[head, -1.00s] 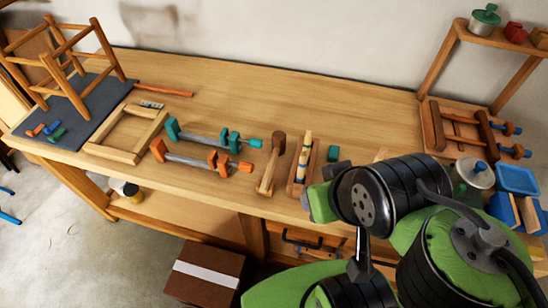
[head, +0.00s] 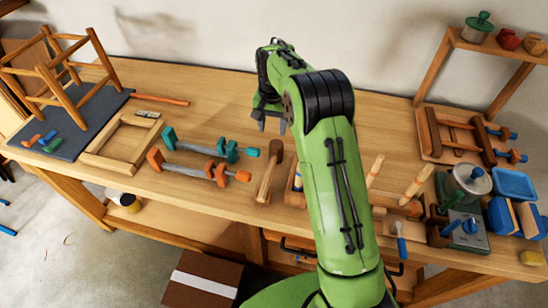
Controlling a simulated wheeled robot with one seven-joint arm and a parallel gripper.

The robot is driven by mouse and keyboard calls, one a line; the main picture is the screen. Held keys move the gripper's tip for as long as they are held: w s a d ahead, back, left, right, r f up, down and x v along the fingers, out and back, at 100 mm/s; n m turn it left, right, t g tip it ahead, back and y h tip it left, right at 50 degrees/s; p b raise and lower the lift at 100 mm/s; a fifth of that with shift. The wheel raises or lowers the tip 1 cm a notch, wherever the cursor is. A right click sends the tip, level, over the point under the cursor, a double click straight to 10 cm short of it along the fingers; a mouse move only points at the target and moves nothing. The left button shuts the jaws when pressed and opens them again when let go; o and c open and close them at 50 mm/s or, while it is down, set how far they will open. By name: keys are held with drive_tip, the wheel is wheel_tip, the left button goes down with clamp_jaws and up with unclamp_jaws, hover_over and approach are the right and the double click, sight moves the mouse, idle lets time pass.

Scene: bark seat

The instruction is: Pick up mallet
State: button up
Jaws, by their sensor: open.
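The mallet (head: 267,175) lies on the wooden workbench (head: 207,105), with its dark brown head toward the back and its light handle toward the front edge. My gripper (head: 272,126) is open and empty, fingers pointing down. In the picture it is just above the mallet's head, apart from it; its exact height over the bench I cannot tell. My green arm covers the area right of the mallet and hides most of the wooden tray there.
Left of the mallet lie a teal clamp (head: 210,148) and an orange clamp (head: 198,167). Farther left are a wooden frame (head: 104,153) and a stool (head: 66,74) on a dark mat. The back middle is clear.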

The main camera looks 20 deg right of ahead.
sight(273, 158)
wheel_tip(273, 158, down, 17)
drive_tip(key=shift+w+d+r, duration=0.15)
drive_tip(key=shift+r, duration=0.1)
clamp_jaws()
